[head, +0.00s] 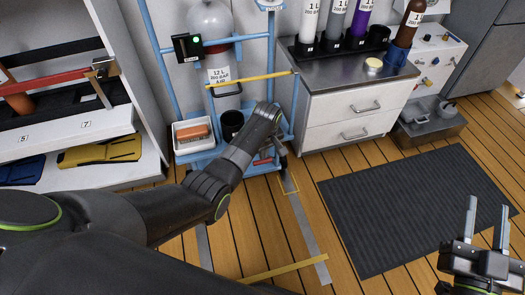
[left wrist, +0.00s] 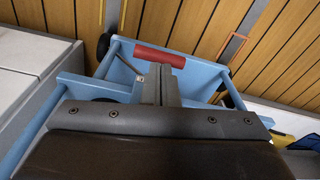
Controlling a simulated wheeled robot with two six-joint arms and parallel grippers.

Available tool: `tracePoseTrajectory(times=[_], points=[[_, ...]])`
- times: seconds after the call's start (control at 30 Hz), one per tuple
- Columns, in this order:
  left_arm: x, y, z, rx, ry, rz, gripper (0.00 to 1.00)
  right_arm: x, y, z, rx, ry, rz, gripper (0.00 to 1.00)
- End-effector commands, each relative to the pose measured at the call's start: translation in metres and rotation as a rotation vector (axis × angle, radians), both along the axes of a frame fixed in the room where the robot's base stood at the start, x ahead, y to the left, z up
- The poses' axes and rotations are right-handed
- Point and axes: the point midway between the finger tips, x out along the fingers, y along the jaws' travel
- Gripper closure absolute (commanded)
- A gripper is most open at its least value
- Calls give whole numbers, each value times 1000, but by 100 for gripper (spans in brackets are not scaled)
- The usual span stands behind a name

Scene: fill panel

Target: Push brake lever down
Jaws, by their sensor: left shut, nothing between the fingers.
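The brake lever is a short red bar (head: 262,161) low at the front of the blue trolley (head: 158,58). In the left wrist view the red bar (left wrist: 158,55) lies across the far side of the blue trolley base (left wrist: 120,70). My left gripper (head: 272,148) reaches down beside the trolley, close to the red bar. Its fingers (left wrist: 156,83) are shut and empty, and their tips appear just short of the bar; I cannot tell whether they touch. My right gripper (head: 486,222) is open and empty at the lower right, above the floor mat's edge.
The trolley carries a gas cylinder (head: 210,30), a white bin (head: 194,137) and a black cup (head: 231,124). A white drawer cabinet (head: 345,115) stands right of it, a shelf (head: 60,140) left. A dark mat (head: 410,205) lies on the wooden floor, which is otherwise mostly clear.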

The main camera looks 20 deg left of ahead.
Motion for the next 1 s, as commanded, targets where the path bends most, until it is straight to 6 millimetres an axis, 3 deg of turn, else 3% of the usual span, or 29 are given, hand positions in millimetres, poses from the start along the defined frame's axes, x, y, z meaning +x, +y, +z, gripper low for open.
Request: tracePoseTrajectory(times=[0.33,0.73,0.87,1.0], points=[[-19,-19,15,-1,1,-1,100,0,0,43,0,0,0,64],[-21,-22,12,-1,1,0,100,0,0,43,0,0,0,64],[-22,-23,26,-1,0,0,100,0,0,51,0,0,0,64],[-23,-25,56,-3,-3,0,100,0,0,67,0,0,0,64]])
